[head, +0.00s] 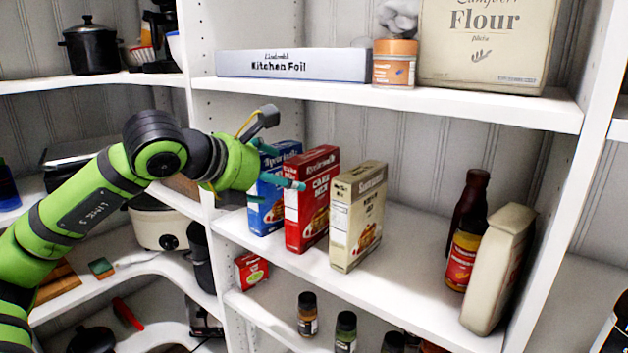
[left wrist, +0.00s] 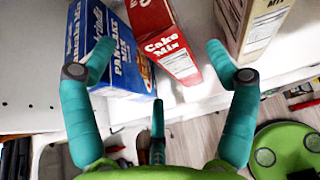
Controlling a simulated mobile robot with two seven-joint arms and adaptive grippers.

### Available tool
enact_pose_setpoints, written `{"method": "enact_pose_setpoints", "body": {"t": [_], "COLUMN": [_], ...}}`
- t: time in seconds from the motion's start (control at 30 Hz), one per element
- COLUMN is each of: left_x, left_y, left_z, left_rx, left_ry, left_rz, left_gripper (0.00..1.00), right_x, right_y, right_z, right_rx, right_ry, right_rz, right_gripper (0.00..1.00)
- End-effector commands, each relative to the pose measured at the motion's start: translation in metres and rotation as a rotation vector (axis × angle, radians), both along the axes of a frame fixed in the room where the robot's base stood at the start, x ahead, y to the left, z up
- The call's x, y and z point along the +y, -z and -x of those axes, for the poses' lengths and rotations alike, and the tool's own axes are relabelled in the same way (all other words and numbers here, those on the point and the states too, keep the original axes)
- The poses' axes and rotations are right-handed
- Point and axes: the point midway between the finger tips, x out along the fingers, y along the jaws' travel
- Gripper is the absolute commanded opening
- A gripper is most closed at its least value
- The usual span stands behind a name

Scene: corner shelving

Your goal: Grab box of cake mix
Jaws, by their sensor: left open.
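The red cake mix box (head: 308,212) stands upright on the middle shelf, between a blue box and a cream box. It also shows in the left wrist view (left wrist: 167,50), top centre, with "Cake Mix" on its side. My left gripper (head: 278,176) is in front of the red and blue boxes, with one teal finger crossing the red box in the head view. In the left wrist view its fingers (left wrist: 158,60) are spread and empty, the red box lying ahead between the two upper fingers. Whether any finger touches a box is unclear. My right gripper is out of view.
The blue pancake mix box (head: 266,208) is close on the left, partly behind my gripper. The cream box (head: 357,215) is close on the right. A brown bottle (head: 467,225) and beige package (head: 497,270) stand farther right. The upper shelf (head: 440,103) overhangs the boxes.

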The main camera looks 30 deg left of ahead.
Motion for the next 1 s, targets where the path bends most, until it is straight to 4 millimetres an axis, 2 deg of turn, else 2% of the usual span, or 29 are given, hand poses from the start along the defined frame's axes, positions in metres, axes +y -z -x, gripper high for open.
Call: {"method": "enact_pose_setpoints", "body": {"t": [0.03, 0.3, 0.47, 0.6, 0.73, 0.93, 0.97, 1.0], "left_x": [-0.001, -0.002, -0.006, -0.006, -0.006, -0.006, -0.006, -0.006], "left_y": [-0.005, -0.002, -0.005, 0.008, 0.014, 0.016, 0.016, 0.016], "left_z": [-0.008, -0.027, -0.051, -0.069, -0.077, -0.077, -0.077, -0.077], "left_rx": [0.0, -0.001, 0.0, 0.002, 0.001, 0.0, 0.0, 0.0], "left_ry": [0.002, 0.001, 0.003, 0.0, 0.001, 0.0, 0.0, 0.0], "left_rz": [0.005, 0.003, 0.004, 0.003, 0.0, -0.001, 0.0, 0.0], "left_gripper": [0.86, 0.86, 0.86, 0.86, 0.86, 0.86, 0.82, 0.66], "right_x": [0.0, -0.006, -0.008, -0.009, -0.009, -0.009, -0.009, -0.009], "right_y": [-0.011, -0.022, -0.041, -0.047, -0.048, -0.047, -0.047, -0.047], "right_z": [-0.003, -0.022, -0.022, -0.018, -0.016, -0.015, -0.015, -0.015], "right_rx": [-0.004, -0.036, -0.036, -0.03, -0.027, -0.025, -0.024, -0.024], "right_ry": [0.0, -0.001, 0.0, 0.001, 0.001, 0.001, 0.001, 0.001], "right_rz": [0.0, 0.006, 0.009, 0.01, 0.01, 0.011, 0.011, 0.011], "right_gripper": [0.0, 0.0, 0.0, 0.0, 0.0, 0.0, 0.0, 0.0]}}
